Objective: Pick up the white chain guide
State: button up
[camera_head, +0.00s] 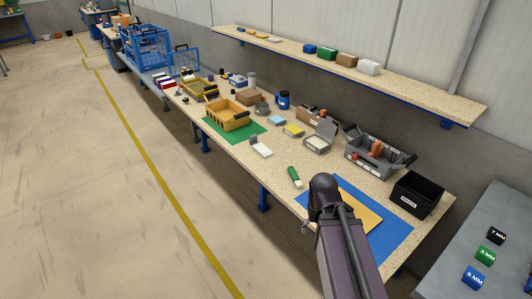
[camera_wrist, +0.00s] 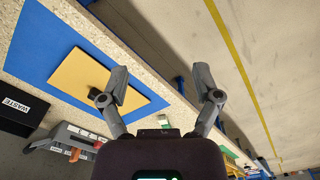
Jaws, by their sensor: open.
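A small white piece (camera_head: 261,148), possibly the white chain guide, lies on the workbench near its front edge, in front of the green mat. It is too small to make out its shape for certain. My gripper (camera_wrist: 163,95) is open and empty in the wrist view, its two fingers spread wide over the bench edge and the floor. The white piece cannot be made out in the wrist view. In the head view my arm reaches up from the bottom over the blue mat, and my gripper's fingers do not show.
A blue mat (camera_head: 388,238) with a tan board (camera_wrist: 93,82) lies near my arm. A black bin (camera_head: 415,194) and grey tote (camera_head: 370,158) stand behind. A green-and-white tool (camera_head: 295,177) lies near the edge. A yellow bin (camera_head: 229,116) sits on the green mat (camera_head: 246,137).

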aim_at(260, 149)
jog(key=k, duration=0.65)
jog(key=u, duration=0.6)
jog(key=i, duration=2.25)
jog(key=z, duration=0.6)
